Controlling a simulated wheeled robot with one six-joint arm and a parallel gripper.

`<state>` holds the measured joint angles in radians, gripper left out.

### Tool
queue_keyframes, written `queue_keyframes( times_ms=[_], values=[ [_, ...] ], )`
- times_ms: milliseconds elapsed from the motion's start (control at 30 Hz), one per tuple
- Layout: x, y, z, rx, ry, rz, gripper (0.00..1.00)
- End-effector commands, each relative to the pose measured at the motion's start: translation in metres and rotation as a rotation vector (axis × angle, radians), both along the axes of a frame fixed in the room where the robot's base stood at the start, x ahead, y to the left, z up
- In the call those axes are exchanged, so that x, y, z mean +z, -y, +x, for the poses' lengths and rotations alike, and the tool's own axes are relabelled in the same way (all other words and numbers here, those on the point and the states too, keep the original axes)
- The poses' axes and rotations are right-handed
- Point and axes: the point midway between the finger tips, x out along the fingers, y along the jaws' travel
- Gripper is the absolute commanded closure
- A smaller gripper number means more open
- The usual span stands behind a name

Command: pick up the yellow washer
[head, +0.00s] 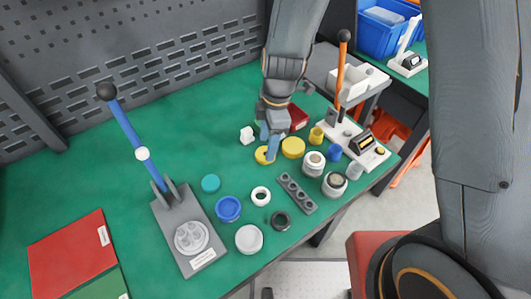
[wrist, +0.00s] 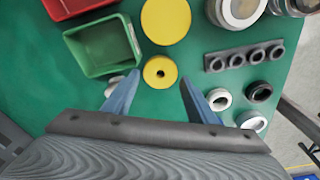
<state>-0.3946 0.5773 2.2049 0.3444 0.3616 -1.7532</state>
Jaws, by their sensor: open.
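The yellow washer (wrist: 160,73) lies flat on the green table, a thick disc with a small dark hole in its middle. In the head view the washer (head: 263,156) is partly hidden behind my gripper's finger. My gripper (head: 270,148) points down over it, with blue fingers. In the wrist view my gripper (wrist: 160,98) is open and empty. Its fingertips lie to the left and right of the washer and a little short of its centre. A larger plain yellow disc (wrist: 166,20) lies just beyond the washer and also shows in the head view (head: 293,148).
A green bin (wrist: 104,47) stands close to the washer's left, with a red bin (wrist: 78,6) beyond it. A dark holed strip (wrist: 244,58), a white ring (wrist: 220,99) and a black ring (wrist: 259,92) lie to the right. A blue-lever press (head: 188,235) stands further left.

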Motion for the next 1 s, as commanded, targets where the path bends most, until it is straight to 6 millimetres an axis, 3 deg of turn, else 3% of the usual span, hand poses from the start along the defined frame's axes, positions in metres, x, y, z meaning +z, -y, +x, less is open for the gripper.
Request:
queue_keyframes(
  times_ms=[233,567,667,1000],
  values=[
    [-0.025,-0.002,-0.002,-0.001,-0.002,-0.001,0.48],
    [-0.029,-0.002,-0.001,-0.001,0.000,-0.001,0.48],
    [-0.029,-0.002,-0.001,-0.001,0.000,-0.001,0.65],
    [-0.028,-0.002,-0.001,-0.001,0.000,0.000,0.65]
  ],
)
